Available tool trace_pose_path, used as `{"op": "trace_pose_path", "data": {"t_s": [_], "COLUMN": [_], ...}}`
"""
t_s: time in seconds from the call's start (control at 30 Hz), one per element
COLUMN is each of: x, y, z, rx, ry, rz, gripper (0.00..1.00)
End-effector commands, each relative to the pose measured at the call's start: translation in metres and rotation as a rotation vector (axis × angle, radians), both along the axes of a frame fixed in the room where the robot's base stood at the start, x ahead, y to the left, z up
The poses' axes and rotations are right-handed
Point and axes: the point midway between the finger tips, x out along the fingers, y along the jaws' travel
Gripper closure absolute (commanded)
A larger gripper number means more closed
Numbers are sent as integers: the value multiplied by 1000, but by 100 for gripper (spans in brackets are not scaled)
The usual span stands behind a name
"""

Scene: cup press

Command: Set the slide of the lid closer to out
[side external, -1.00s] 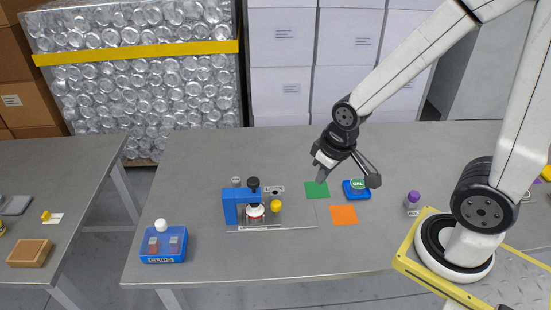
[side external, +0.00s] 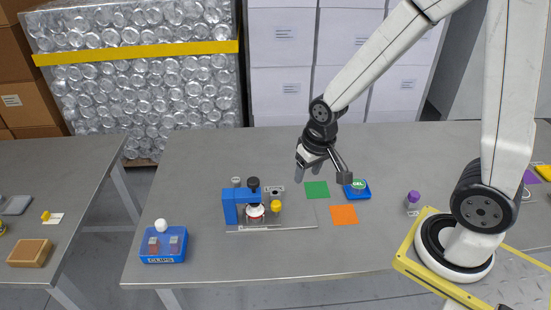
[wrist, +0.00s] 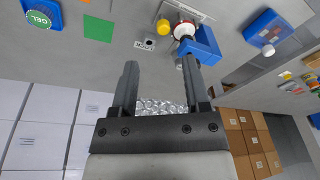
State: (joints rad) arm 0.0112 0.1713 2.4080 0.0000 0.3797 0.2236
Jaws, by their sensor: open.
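The lid closer is a blue press (side external: 232,206) on a grey plate at the middle of the table. It has a black knob (side external: 253,184) on top and a white and red cup (side external: 255,211) under its arm. A yellow knob (side external: 276,205) stands just right of the cup; I cannot tell the slide's exact position. The wrist view shows the blue press (wrist: 204,45), the cup (wrist: 185,32) and the yellow knob (wrist: 163,27) beyond my fingertips. My gripper (side external: 322,174) is open and empty, above the table and right of the press, touching nothing.
A green square (side external: 317,190) and an orange square (side external: 344,214) lie right of the plate. A blue clips box (side external: 163,250) is at the front left.

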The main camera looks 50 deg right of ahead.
Motion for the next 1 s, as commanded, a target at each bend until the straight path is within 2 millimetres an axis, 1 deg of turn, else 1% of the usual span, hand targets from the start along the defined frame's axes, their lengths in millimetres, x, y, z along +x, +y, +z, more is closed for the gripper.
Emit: {"op": "trace_pose_path", "data": {"t_s": [0.03, 0.2, 0.37, 0.6, 0.7, 0.8, 1.0], "x": [9, 38, 62, 93, 102, 107, 112], "y": [-1, -5, -9, -15, -17, -18, -20], "z": [-6, -26, -49, -90, -105, -115, -124], "rx": [8, 36, 55, 73, 77, 79, 81], "ry": [14, 53, 89, 138, 154, 163, 170], "rz": [-47, -231, -406, -662, -748, -808, -862], "gripper": [40, 40, 40, 40, 40, 40, 40]}}
